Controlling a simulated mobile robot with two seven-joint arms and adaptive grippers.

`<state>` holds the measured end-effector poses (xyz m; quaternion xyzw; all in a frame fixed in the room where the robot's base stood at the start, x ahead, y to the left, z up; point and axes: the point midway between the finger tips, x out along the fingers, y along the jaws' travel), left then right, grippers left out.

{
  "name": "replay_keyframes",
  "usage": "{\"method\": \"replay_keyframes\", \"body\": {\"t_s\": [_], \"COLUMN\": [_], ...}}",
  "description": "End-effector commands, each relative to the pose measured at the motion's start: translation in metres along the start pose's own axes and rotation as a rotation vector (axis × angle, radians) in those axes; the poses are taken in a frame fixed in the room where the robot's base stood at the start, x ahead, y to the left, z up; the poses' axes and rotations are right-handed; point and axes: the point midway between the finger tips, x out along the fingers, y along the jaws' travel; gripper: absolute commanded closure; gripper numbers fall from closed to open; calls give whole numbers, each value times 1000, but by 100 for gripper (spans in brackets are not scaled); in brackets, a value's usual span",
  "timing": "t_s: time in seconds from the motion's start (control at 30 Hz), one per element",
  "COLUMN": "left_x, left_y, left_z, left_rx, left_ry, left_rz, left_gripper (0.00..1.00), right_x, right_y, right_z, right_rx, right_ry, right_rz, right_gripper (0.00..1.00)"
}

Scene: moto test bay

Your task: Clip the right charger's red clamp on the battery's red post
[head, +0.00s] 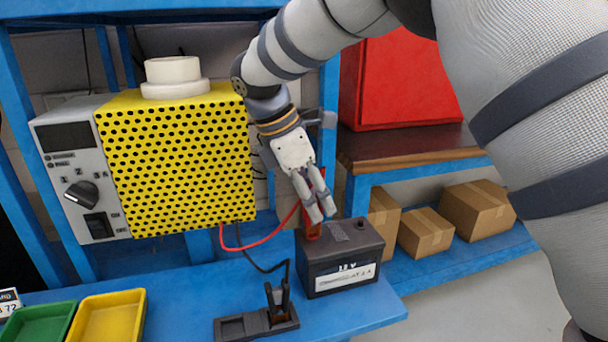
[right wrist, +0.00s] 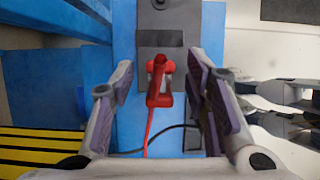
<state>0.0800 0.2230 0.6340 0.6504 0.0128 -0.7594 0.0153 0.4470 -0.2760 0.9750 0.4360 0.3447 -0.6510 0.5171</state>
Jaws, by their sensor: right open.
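The red clamp (head: 313,228) stands at the near left part of the top of the dark battery (head: 340,268), where the red post would be. The post itself is hidden by the clamp, so its grip on it cannot be seen directly. In the right wrist view the red clamp (right wrist: 160,82) sits over the battery's top (right wrist: 160,40) with its red cable trailing toward me. My right gripper (head: 322,212) is open around the clamp, a finger on each side with gaps between. The yellow perforated charger (head: 175,165) stands left of the battery.
A black clamp (head: 278,298) stands in a dark holder (head: 240,326) on the blue bench, left of the battery. Green (head: 40,325) and yellow (head: 110,318) trays lie at the front left. Cardboard boxes (head: 425,232) sit on a lower shelf behind.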

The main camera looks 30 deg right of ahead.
Motion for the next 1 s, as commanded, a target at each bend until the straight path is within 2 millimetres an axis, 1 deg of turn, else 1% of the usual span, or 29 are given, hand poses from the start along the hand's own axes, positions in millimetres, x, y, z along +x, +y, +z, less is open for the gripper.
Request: {"method": "replay_keyframes", "body": {"t_s": [0.03,0.1,0.2,0.3,0.4,0.53,1.0], "left_x": [0,0,0,0,0,0,0], "left_y": [0,0,0,0,0,0,0], "left_z": [0,0,0,0,0,0,0], "left_rx": [0,0,0,0,0,0,0], "left_ry": [1,1,1,0,0,0,0], "left_rz": [0,0,0,0,0,0,0], "left_gripper": [60,60,60,60,60,60,60], "right_x": [-13,-31,-52,-69,-80,-86,-86], "right_y": [1,1,1,1,0,0,0], "right_z": [0,0,0,0,0,0,0], "right_rx": [1,2,1,1,0,0,0], "right_ry": [0,1,1,0,0,1,0], "right_rz": [6,6,4,4,2,0,1], "right_gripper": [57,57,57,57,57,57,57]}}
